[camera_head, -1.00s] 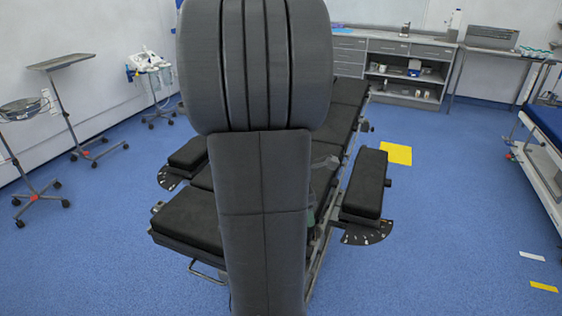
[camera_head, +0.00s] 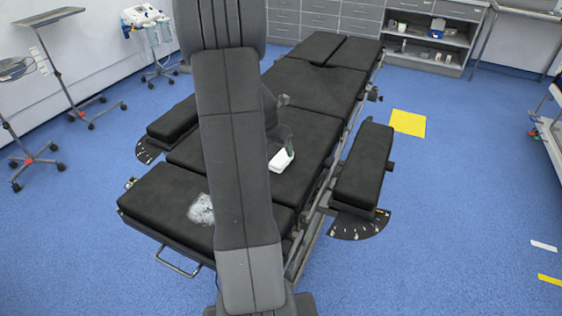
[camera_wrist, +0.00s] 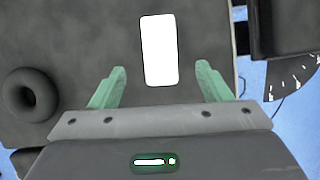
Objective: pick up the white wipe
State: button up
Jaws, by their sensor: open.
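The white wipe (camera_head: 281,159) lies on the black padded operating table (camera_head: 325,85), to the right of my arm in the head view. It looks like a small white block with rounded corners. In the wrist view the wipe (camera_wrist: 159,48) is an upright white rectangle, ahead of and between the fingers. My gripper (camera_wrist: 161,68) is open, with its two green fingers apart and nothing held. In the head view my arm hides most of the gripper; a green finger shows just behind the wipe.
A whitish patch (camera_head: 201,209) lies on the near table section. A dark ring-shaped thing (camera_wrist: 28,95) shows at left in the wrist view. A padded armrest (camera_head: 362,165) flanks the table on the right, another (camera_head: 172,117) on the left.

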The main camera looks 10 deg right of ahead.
aim_at(280, 158)
jog(key=shift+b+x, duration=0.4)
jog(key=shift+x, duration=2.95)
jog(key=shift+f, duration=0.25)
jog(key=c, duration=1.1)
